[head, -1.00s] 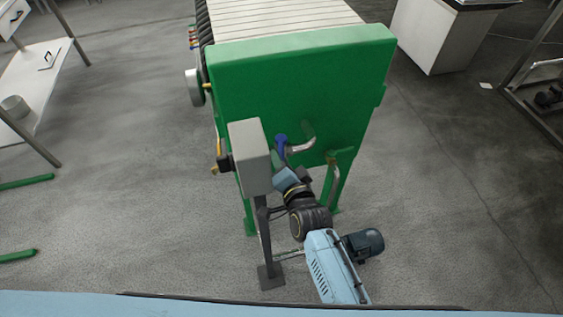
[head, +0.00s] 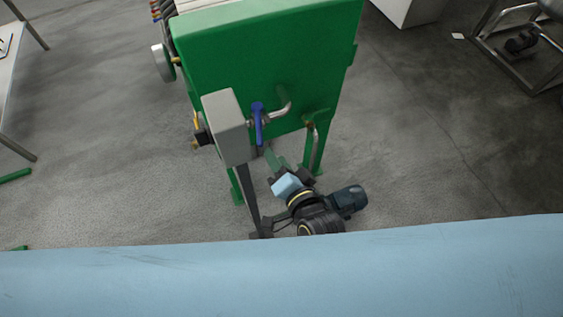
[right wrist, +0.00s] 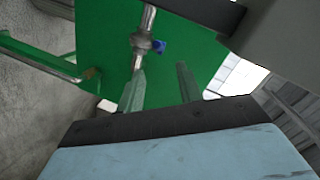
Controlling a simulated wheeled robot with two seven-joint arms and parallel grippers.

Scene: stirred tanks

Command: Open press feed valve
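The press feed valve has a blue lever handle (head: 258,122) on a metal pipe at the green press end (head: 265,65), beside the grey box. The handle hangs down, crosswise to the pipe. In the right wrist view, the handle (right wrist: 160,46) shows as a small blue piece beside the metal valve body, ahead of the fingertips. My right gripper (head: 275,158) is just below the handle in the head view, apart from it. In the right wrist view, the right gripper (right wrist: 160,73) has its two greenish fingers spread, with nothing between them. My left gripper is out of view.
A grey box on a post (head: 226,125) stands close on the left of the valve. A bent pipe (head: 313,145) runs down on the right.

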